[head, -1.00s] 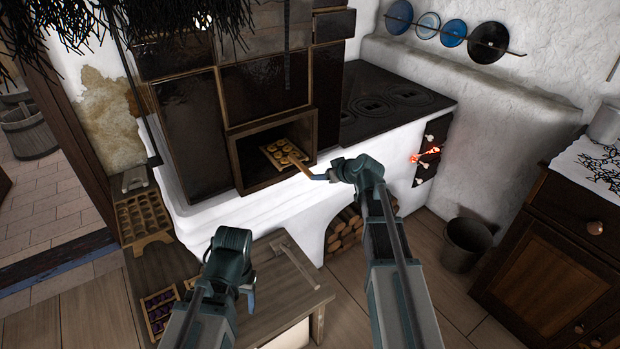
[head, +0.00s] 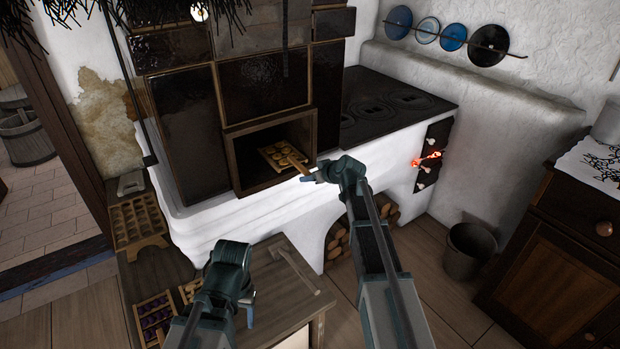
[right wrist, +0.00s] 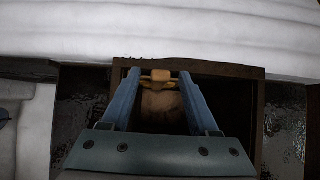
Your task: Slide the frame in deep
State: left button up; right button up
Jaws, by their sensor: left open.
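The frame (head: 284,155), a small wooden tray with several round pieces in it, lies partly inside the dark oven opening (head: 246,168) of the tiled stove. Its wooden handle (head: 294,163) points out toward the lower right. My right gripper (head: 312,178) is at the outer end of the handle.
A moulded wooden board (head: 140,222) stands left of the stove. The black cooktop (head: 390,105), glowing firebox door (head: 428,160) and a bucket (head: 470,250) are to the right.

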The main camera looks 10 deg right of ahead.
grip_shut()
dwell(0.4)
dwell(0.4)
